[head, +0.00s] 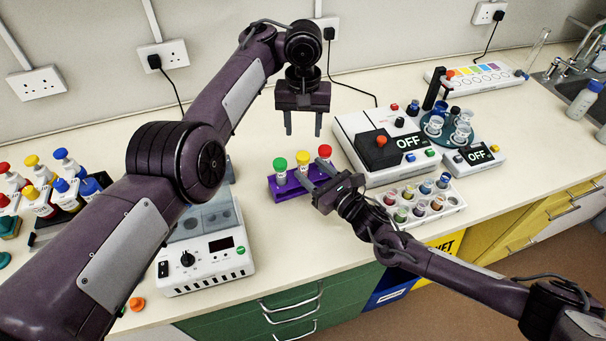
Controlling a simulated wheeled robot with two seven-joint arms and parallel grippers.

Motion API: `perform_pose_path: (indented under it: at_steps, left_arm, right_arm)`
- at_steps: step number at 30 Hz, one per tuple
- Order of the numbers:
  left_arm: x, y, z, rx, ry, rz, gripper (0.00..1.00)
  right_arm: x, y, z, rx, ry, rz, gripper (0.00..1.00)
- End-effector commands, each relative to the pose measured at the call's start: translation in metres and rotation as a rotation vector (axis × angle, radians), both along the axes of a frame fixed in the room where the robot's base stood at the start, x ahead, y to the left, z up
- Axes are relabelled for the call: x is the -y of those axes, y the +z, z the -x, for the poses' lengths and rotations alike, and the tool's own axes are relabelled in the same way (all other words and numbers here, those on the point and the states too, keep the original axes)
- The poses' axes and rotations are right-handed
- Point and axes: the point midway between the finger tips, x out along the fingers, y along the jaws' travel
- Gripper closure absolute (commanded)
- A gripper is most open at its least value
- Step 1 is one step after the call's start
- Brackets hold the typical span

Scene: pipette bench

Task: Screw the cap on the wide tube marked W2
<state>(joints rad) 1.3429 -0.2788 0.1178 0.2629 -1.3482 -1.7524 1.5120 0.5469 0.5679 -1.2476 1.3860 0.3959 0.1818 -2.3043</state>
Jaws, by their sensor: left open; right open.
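A purple rack (286,190) on the bench holds tubes with a green cap (280,164), a yellow cap (303,158) and a red cap (325,151). No W2 marking is legible, so I cannot tell which tube is W2 or which cap belongs to it. My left gripper (303,131) is open and empty, pointing down above and behind the rack. My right gripper (315,177) is open at the rack's right side, its fingers toward the rack and partly hiding it. I cannot tell whether it touches the rack or a tube.
A white device (349,121) marked OFF stands right of the rack. A white tray of small vials (459,204) lies in front of it. A round blue holder (431,133) carries clear vessels. A white dial device (208,271) and capped bottles (62,154) are at left.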

Motion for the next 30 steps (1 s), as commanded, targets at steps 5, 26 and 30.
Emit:
perform_pose_path:
  at_steps: [5, 26, 30]
  left_arm:
    - [-0.0001, 0.0001, 0.0000, 0.000, 0.000, 0.000, 0.52]
    - [-0.0001, 0.0000, -0.0001, 0.000, 0.000, 0.000, 0.52]
    - [-0.0001, 0.0000, 0.0000, 0.000, 0.000, 0.000, 0.52]
  right_arm:
    - [-0.0091, 0.0003, -0.0106, 0.000, 0.000, 0.000, 0.49]
    - [-0.0101, -0.0001, -0.0117, -0.001, 0.000, 0.000, 0.99]
    - [-0.0101, -0.0002, -0.0117, -0.001, 0.000, 0.000, 1.00]
